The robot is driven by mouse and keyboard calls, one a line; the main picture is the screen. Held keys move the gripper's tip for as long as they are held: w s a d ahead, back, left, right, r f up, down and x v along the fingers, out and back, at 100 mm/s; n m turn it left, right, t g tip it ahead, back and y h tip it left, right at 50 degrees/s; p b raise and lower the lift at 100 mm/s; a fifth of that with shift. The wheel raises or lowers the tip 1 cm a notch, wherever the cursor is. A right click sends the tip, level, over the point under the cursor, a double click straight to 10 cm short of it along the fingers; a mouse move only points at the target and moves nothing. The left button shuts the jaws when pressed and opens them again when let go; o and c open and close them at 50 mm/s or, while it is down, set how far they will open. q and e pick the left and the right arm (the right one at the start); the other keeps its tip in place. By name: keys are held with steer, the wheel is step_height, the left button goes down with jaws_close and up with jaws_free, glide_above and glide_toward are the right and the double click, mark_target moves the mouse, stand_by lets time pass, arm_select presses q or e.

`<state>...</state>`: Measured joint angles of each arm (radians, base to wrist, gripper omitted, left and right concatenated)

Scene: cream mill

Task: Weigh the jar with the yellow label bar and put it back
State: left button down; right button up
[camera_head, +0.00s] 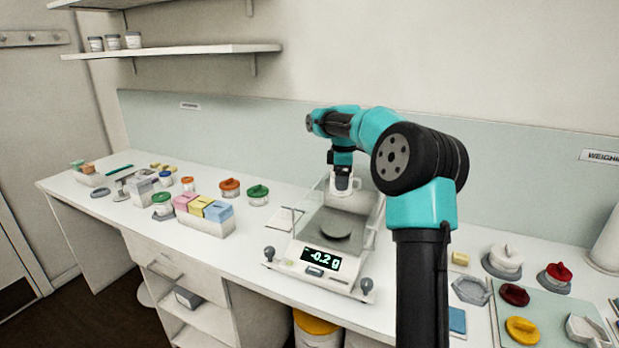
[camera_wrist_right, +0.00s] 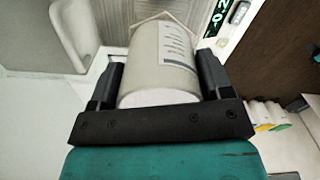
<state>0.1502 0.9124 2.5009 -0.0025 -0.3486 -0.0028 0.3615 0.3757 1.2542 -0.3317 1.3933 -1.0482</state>
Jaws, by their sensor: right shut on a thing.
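My right gripper (camera_head: 343,168) is shut on a pale, whitish jar (camera_head: 342,181) behind or above the rear of the scale. In the right wrist view, the gripper (camera_wrist_right: 160,78) has one finger on each side of the jar (camera_wrist_right: 160,62). A printed label shows on the jar, but I see no yellow bar on it. The scale (camera_head: 300,262) has a dark round pan (camera_head: 336,230) that looks empty, and its display (camera_head: 321,259) reads about -0.2 g. Part of the display (camera_wrist_right: 221,12) also shows in the right wrist view. My left gripper is out of view.
Colored boxes (camera_head: 204,208) and lidded jars, including a green-lidded one (camera_head: 258,193), stand left of the scale. At right are a green mat (camera_head: 550,312), red and yellow lids, and a grey hexagonal dish (camera_head: 469,290). Clear glass-like panels flank the scale pan.

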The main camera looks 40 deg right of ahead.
steer(key=shift+w+a, duration=0.25)
steer(key=shift+w, duration=0.05)
steer(key=shift+f, duration=0.1)
steer(key=shift+f, duration=6.15)
steer(key=shift+f, duration=0.25)
steer(key=o, duration=1)
steer(key=shift+r, duration=0.1)
step_height(320, 180, up, 17)
steer(key=shift+r, duration=0.15)
